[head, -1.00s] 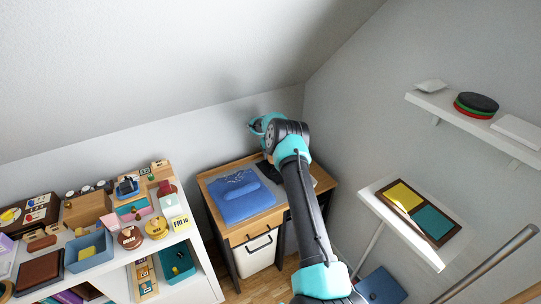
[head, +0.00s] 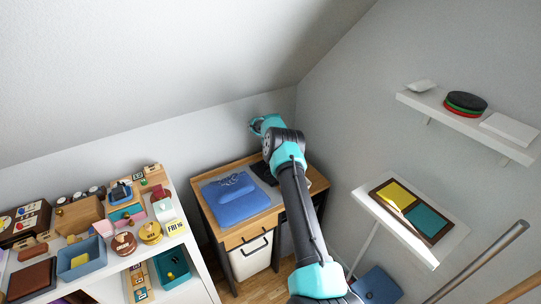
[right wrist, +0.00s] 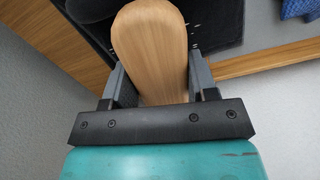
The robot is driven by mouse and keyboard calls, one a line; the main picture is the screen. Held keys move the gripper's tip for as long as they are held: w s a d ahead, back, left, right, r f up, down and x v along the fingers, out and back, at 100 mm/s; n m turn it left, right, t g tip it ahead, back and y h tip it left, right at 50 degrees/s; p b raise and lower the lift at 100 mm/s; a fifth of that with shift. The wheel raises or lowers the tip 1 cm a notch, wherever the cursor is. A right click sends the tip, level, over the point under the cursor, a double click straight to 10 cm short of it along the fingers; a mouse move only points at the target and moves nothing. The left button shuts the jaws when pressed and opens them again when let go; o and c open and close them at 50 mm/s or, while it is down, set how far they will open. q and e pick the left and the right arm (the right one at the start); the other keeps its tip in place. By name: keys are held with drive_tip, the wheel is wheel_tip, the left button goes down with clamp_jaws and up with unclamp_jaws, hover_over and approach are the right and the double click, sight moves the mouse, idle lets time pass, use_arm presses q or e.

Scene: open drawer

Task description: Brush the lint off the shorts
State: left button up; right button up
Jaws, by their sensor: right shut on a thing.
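The blue shorts (head: 238,208) lie folded on a grey mat (head: 207,191) on the wooden desk; a corner of blue cloth (right wrist: 298,8) shows at the top right of the right wrist view. Lint cannot be made out on the cloth at this size. My right gripper (right wrist: 160,88) is shut on a light wooden handle (right wrist: 152,45), between its two fingers. In the head view my right arm reaches to the desk's back right, and its fingertips are hidden. My left gripper is not in view.
A dark flat object (head: 264,172) lies on the desk right of the shorts, partly behind my arm. A crowded white shelf unit (head: 205,275) stands at the left. White wall shelves (head: 415,103) are at the right, and the sloped ceiling is above.

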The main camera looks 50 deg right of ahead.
drive_tip(key=shift+s+d+f, duration=0.1)
drive_tip(key=shift+s+d, duration=0.2)
drive_tip(key=shift+d, duration=0.45)
drive_tip(key=shift+s+d+f, duration=0.1)
drive_tip(key=shift+s+d, duration=0.15)
drive_tip(key=shift+d, duration=0.5)
drive_tip(key=shift+w+a+r, duration=0.1)
drive_tip(key=shift+w+a, duration=0.2)
drive_tip(key=shift+a, duration=0.6)
drive_tip(key=shift+w+a, duration=0.3)
drive_tip(key=shift+a, duration=0.6)
drive_tip(key=shift+a, duration=0.1)
drive_tip(key=shift+w+a+r, duration=0.1)
drive_tip(key=shift+w+a, duration=0.2)
drive_tip(key=shift+a, duration=0.55)
drive_tip(key=shift+w+a, duration=0.3)
drive_tip(key=shift+a, duration=0.5)
drive_tip(key=shift+w+a+r, duration=0.1)
drive_tip(key=shift+w+a, duration=0.2)
drive_tip(key=shift+a, duration=0.55)
drive_tip(key=shift+w+a+r, duration=0.1)
drive_tip(key=shift+w+a, duration=0.15)
drive_tip(key=shift+a, duration=0.6)
